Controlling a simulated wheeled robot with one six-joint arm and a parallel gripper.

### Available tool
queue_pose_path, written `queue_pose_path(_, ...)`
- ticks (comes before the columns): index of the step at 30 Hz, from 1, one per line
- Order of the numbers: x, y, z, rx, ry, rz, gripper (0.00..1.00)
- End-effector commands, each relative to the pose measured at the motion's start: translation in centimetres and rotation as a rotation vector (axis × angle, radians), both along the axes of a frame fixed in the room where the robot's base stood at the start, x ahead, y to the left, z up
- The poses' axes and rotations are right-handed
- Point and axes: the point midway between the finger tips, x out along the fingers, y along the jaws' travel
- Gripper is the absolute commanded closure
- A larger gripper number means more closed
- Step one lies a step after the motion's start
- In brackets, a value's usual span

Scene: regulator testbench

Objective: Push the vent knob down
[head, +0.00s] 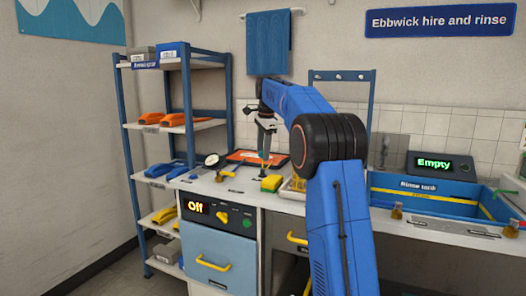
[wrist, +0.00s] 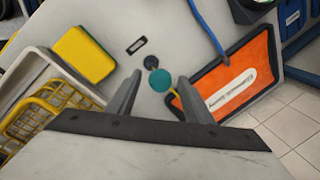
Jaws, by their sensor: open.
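A round teal knob (wrist: 163,79), which I take to be the vent knob, shows in the wrist view beside a small dark round part (wrist: 151,62) on the pale worktop. My gripper (wrist: 160,78) is open, with one finger on each side of the knob in that view. The gap in height between fingertips and knob cannot be judged. In the head view my gripper (head: 265,150) points down over the worktop, and I cannot make out the knob clearly there.
An orange mat in a dark tray (wrist: 232,78) lies right of the knob. A yellow-green sponge (wrist: 84,55) and a yellow wire basket (wrist: 42,108) are on the left. A dial gauge (head: 212,160) stands nearby; a blue hose (wrist: 207,25) runs close. The rinse tank (head: 420,188) is farther right.

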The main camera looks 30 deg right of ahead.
Motion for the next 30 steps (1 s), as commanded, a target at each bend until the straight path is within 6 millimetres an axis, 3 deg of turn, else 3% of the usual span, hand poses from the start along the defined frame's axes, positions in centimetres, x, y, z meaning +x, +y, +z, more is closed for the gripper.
queue_pose_path(2,0.0,0.0,0.0,0.000,0.000,0.000,0.58)
queue_pose_path(7,0.0,0.0,0.0,0.000,0.000,0.000,0.99)
queue_pose_path(8,0.0,0.0,0.0,0.000,0.000,0.000,1.00)
queue_pose_path(13,0.0,0.0,-0.4,0.000,0.002,0.000,1.00)
queue_pose_path(20,-0.1,0.0,-3.0,0.000,0.001,0.000,1.00)
queue_pose_path(28,-0.1,0.0,-3.3,0.000,0.004,0.000,1.00)
queue_pose_path(29,0.0,0.0,-3.3,0.000,0.004,0.000,0.65)
queue_pose_path(30,0.0,0.0,-3.3,0.000,0.004,0.000,0.56)
